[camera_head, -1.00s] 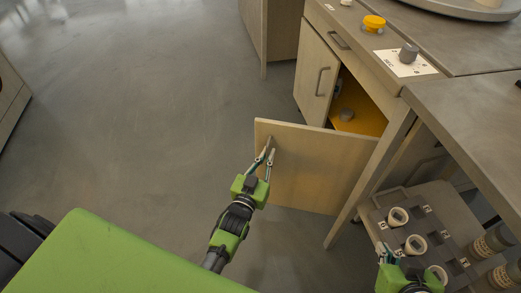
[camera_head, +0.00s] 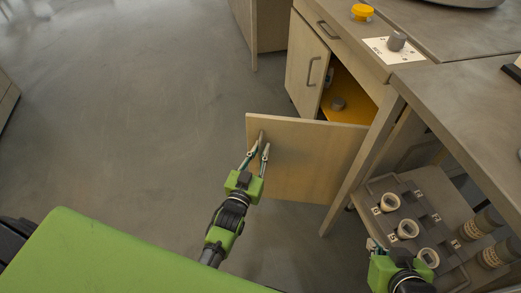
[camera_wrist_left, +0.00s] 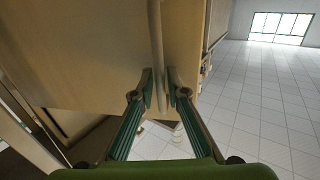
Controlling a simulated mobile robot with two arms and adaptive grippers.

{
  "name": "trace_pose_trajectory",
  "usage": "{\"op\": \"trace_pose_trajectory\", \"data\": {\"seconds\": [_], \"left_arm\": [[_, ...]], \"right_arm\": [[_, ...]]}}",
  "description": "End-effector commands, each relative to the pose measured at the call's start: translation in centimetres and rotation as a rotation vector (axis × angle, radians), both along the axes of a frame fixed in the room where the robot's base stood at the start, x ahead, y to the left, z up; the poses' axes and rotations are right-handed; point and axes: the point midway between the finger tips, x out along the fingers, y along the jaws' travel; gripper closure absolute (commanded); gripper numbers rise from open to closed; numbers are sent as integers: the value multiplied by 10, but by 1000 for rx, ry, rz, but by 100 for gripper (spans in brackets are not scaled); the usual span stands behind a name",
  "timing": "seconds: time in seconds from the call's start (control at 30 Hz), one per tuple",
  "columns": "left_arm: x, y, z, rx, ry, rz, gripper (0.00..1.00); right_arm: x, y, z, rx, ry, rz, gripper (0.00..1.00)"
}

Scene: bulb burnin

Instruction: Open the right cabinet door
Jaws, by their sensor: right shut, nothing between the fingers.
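The right cabinet door (camera_head: 310,160) is a pale wooden panel, swung wide open from the cabinet (camera_head: 377,93). Its inner space with an orange-yellow floor (camera_head: 350,108) shows behind it. My left gripper (camera_head: 258,147) is at the door's outer left part. Its fingers are apart, and in the left wrist view my left gripper (camera_wrist_left: 159,78) has its tips on both sides of the vertical bar handle (camera_wrist_left: 157,45); contact is unclear. My right gripper (camera_head: 372,246) is shut and empty beside the tray at lower right.
A grey tray (camera_head: 381,183) with several white-rimmed cups and dark jars is at lower right. A small round object (camera_head: 337,103) sits inside the cabinet. The floor at left is clear.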

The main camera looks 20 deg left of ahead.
Motion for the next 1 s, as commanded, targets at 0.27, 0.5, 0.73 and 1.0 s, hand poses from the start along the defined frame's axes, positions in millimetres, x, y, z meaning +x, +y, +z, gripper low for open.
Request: {"op": "trace_pose_trajectory", "data": {"seconds": [0.27,0.5,0.73,1.0], "left_arm": [[-18,1,-2,0,3,0,86],[-66,1,-1,0,4,0,86],[-105,1,-1,1,2,0,86],[-120,1,0,1,-1,-1,86]], "right_arm": [[1,0,0,-1,-1,-1,100],[0,0,0,0,-1,0,100],[0,0,0,0,-1,0,100],[0,0,0,0,-1,0,100]]}}
